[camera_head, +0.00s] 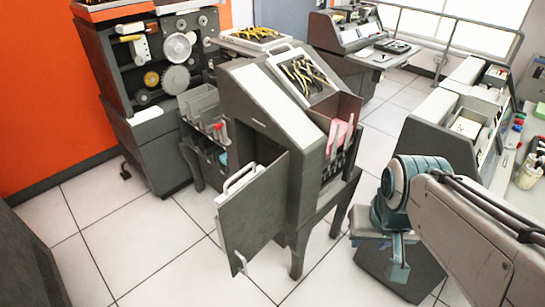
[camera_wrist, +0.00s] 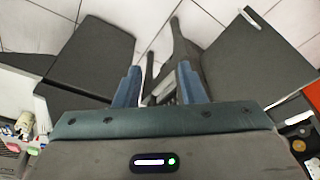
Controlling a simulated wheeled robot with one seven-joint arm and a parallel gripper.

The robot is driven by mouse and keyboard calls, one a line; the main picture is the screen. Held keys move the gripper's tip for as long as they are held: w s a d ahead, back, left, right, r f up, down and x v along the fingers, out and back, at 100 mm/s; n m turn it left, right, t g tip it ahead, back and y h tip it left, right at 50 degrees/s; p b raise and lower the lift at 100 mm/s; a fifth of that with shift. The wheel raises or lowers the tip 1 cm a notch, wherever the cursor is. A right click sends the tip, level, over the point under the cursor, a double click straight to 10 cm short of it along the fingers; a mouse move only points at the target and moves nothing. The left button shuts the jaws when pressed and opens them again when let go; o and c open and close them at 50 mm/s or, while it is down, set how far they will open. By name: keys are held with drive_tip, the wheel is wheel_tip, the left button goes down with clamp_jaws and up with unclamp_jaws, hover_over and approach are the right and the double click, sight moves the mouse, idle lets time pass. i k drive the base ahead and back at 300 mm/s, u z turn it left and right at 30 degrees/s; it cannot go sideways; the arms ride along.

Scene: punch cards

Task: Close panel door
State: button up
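The panel door (camera_head: 255,212) is a dark grey flat panel on the side of the grey punch-card machine (camera_head: 262,105). It stands swung wide open, with a dark opening behind it. A white bar handle (camera_head: 240,178) sits near its top edge. My gripper (camera_head: 398,270) points down at the right of the machine, well apart from the door. In the wrist view my gripper (camera_wrist: 160,88) has its two blue fingers apart, with nothing held between them. Grey panels show beyond the fingers there, but I cannot tell which is the door.
White tiled floor (camera_head: 150,270) is clear in front of the door. A reel machine (camera_head: 150,75) stands behind at left by an orange wall. A desk with trays (camera_head: 460,120) stands at right, near my arm. A grey block (camera_head: 372,257) is beside my gripper.

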sight(251, 216)
drive_tip(key=z, duration=1.55)
drive_tip(key=k, duration=0.75)
drive_tip(key=u, duration=1.5)
